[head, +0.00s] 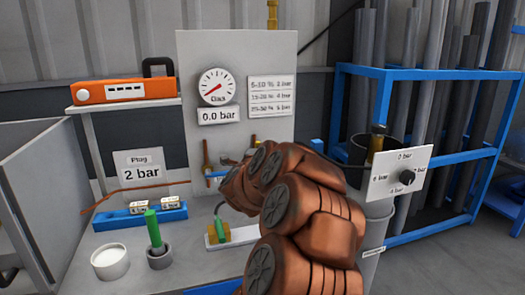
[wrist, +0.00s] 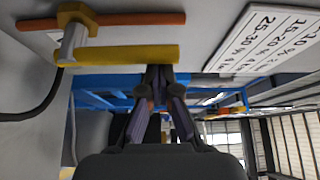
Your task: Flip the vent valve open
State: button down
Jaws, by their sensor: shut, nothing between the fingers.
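In the wrist view, a yellow lever bar (wrist: 120,55) lies level across the picture. Its left end joins a pale grey fitting (wrist: 74,42) on a copper-coloured pipe (wrist: 130,19); this looks like the vent valve. My gripper (wrist: 160,70) is shut and empty, its fingertips at the lower edge of the bar's right part. I cannot tell whether they touch it. In the head view, my arm hides the gripper and most of the valve area. A pressure gauge (head: 218,87) on the white panel (head: 270,52) sits above a 0.0 bar label (head: 218,116).
An orange box (head: 123,90) stands on the left shelf. Below are a plug label (head: 142,168), a green rod in a cup (head: 153,230) and a white cup (head: 110,262). A dial box (head: 398,172) and blue rack (head: 440,73) stand right.

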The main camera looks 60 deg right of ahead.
jog(key=s+d+b, duration=0.2)
jog(key=s+b, duration=0.1)
jog(key=s, duration=0.1)
jog(key=v, duration=0.9)
jog(key=shift+w+a, duration=0.25)
jog(key=shift+a, duration=0.05)
jog(key=shift+r, duration=0.1)
dwell(0.5)
